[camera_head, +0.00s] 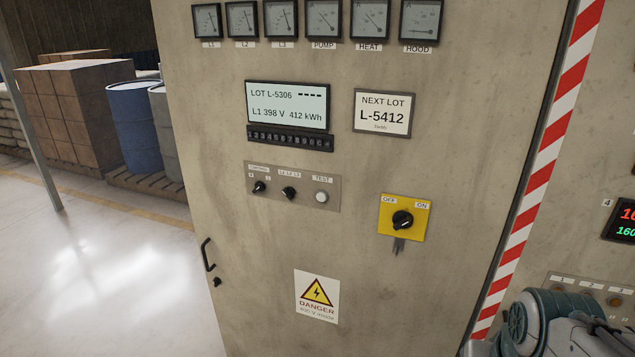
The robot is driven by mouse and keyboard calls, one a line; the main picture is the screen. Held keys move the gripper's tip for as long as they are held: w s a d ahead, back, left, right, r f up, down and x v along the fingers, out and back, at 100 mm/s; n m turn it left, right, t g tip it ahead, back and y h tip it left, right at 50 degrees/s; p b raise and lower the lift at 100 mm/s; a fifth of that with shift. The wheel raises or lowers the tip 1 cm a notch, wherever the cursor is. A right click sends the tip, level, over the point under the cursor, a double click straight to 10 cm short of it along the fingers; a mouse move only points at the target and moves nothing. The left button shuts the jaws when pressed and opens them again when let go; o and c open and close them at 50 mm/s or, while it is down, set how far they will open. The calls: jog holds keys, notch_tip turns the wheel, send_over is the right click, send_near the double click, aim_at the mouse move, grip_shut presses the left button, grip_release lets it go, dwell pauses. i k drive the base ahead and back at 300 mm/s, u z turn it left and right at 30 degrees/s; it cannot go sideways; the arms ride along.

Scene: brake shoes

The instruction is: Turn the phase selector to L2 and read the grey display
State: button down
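The phase selector (288,193) is a small black knob under a label reading L1 L2 L3, in the middle of a grey plate on the cabinet front. Its exact pointing is too small to tell. The grey display (289,106) above it reads "LOT L-5306 ----" on top and "L1 398 V 412 kWh" below. Part of what looks like my arm shows at the lower right, well apart from the selector. My gripper itself cannot be made out in this view.
Beside the selector are another black knob (260,187) and a white TEST button (321,197). A keypad strip (290,138) sits below the display. A yellow OFF/ON switch (403,219) is to the right. A black door handle (207,255) sticks out at left.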

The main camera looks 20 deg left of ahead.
aim_at(288, 192)
jog(key=u, duration=0.4)
jog(key=k, duration=0.55)
jog(key=u, duration=0.6)
jog(key=i, duration=1.15)
jog(key=z, duration=1)
